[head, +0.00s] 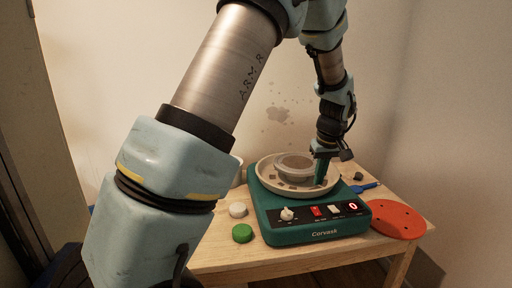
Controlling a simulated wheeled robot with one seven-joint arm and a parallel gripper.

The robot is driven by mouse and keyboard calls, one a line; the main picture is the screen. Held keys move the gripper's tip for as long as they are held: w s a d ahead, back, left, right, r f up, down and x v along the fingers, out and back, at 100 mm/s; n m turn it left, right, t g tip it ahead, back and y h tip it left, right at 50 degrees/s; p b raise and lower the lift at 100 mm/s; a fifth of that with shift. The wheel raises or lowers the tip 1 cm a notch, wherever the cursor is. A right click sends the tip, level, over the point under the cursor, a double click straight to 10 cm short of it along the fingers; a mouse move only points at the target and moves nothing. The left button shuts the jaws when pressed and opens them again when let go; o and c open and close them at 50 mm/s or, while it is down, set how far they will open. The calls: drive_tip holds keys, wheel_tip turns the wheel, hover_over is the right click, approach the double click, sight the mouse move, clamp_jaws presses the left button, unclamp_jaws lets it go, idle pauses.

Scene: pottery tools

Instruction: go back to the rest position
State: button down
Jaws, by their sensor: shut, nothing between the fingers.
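My gripper (320,178) points down over the right side of the pottery wheel, its shut fingers low inside or just above the pale splash pan (264,172). Nothing shows between the fingers. The green wheel base (300,226), marked Corvask, stands on the wooden table. Whether the fingertips touch the pan cannot be told. My arm reaches across the picture from lower left, up over the top, and down to the wheel.
On the wooden table (225,258) are a white round lid (237,210), a green one (242,233), a red-orange disc with holes (398,219) and a blue tool (365,187). A pale container (238,174) is partly hidden behind my arm. A stained wall stands close behind.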

drive_tip(key=s+a+r, duration=0.2)
drive_tip(key=a, duration=1.6)
drive_tip(key=s+a+m, duration=0.2)
drive_tip(key=s+a, duration=0.8)
drive_tip(key=a, duration=0.3)
drive_tip(key=shift+s+f+g, duration=0.25)
drive_tip(key=shift+f+g, duration=0.1)
drive_tip(key=shift+g, duration=0.05)
drive_tip(key=shift+a, duration=0.1)
